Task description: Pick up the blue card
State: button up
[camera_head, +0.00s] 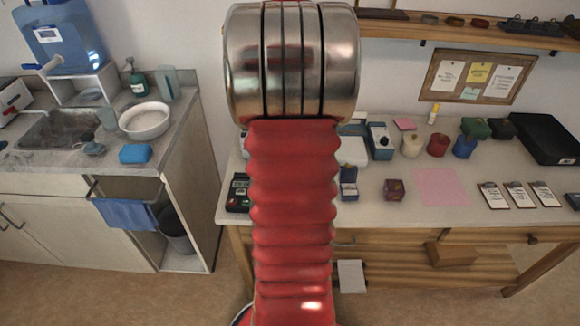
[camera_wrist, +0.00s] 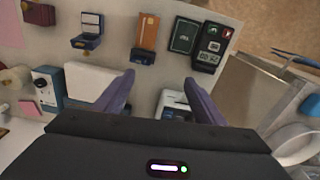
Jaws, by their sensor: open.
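No plainly blue card shows in either view. In the wrist view an orange card (camera_wrist: 148,30) stands in or against a small dark blue holder (camera_wrist: 142,57). A dark green card-like piece (camera_wrist: 185,36) lies to its right, beside a black keypad device (camera_wrist: 212,45). My gripper (camera_wrist: 158,80) is open, its two purple fingers apart with nothing held. Its fingertips appear just below the holder in the picture; their height above the table is unclear. In the head view my red arm hides my gripper and the table's middle.
An open dark blue box (camera_wrist: 87,30) is left of the holder in the wrist view. A white device (camera_wrist: 173,104) shows between the fingers. The wooden workbench (camera_head: 440,222) carries a pink sheet (camera_head: 441,187), pots and clipboards. A sink counter (camera_head: 75,157) stands at left.

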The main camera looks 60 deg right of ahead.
jog(key=shift+m, duration=0.5)
jog(key=s+d, duration=0.1)
jog(key=s+d+f, duration=0.2)
jog(key=d, duration=0.1)
jog(key=shift+s+d+f, duration=0.1)
jog(key=shift+s, duration=0.2)
jog(key=shift+f, duration=4.3)
jog(key=shift+w+f, duration=0.1)
jog(key=shift+f, duration=2.5)
jog(key=c, duration=1.1)
